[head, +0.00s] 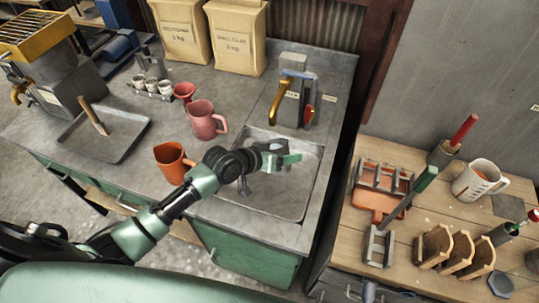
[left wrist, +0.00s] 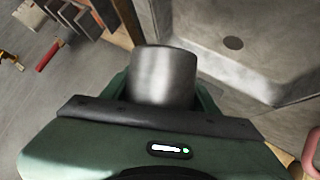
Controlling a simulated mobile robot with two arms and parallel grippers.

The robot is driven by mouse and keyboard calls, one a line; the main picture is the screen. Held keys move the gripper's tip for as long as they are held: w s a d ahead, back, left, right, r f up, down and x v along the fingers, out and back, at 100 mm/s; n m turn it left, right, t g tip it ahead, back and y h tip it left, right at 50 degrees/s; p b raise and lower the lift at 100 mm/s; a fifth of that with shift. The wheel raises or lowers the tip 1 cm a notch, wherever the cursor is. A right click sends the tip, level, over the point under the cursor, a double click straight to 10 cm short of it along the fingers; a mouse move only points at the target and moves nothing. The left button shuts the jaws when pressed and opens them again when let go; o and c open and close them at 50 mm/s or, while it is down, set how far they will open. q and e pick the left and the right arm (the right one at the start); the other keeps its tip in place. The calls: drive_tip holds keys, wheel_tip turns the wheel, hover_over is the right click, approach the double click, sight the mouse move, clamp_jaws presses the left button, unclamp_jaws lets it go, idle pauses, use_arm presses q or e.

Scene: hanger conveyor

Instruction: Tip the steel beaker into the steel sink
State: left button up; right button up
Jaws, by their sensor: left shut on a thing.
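My left gripper (head: 292,159) reaches over the steel sink (head: 305,185) from the left, above the basin. In the left wrist view, the steel beaker (left wrist: 165,78) is a plain grey cylinder between the green fingers, and the gripper is shut on it. The sink (left wrist: 205,25) with its dark drain hole lies to the right of the beaker there. In the head view the beaker is hidden or too small to make out beside the gripper. I cannot tell how far it is tilted. My right gripper is not in view.
A tap block (head: 293,103) with a brass spout stands behind the sink. A pink mug (head: 203,120) and an orange jug (head: 172,162) stand left of the sink, near my arm. A wooden bench (head: 345,205) with racks and tools is at the right.

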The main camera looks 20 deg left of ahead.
use_arm(q)
drive_tip(key=shift+d, duration=0.1)
idle(0.3)
drive_tip(key=shift+s+r+n+g+h, duration=0.1)
drive_tip(key=shift+r+n+g+h, duration=0.05)
drive_tip(key=shift+n+g+h, duration=0.2)
drive_tip(key=shift+d, duration=0.1)
drive_tip(key=shift+s+n+g+h, duration=0.1)
drive_tip(key=shift+n+g+h, duration=0.15)
drive_tip(key=shift+n+g, duration=0.1)
drive_tip(key=shift+s+d+n+g+h, duration=0.1)
drive_tip(key=shift+d+n+g+h, duration=0.1)
drive_tip(key=shift+n+g+h, duration=0.15)
idle(0.4)
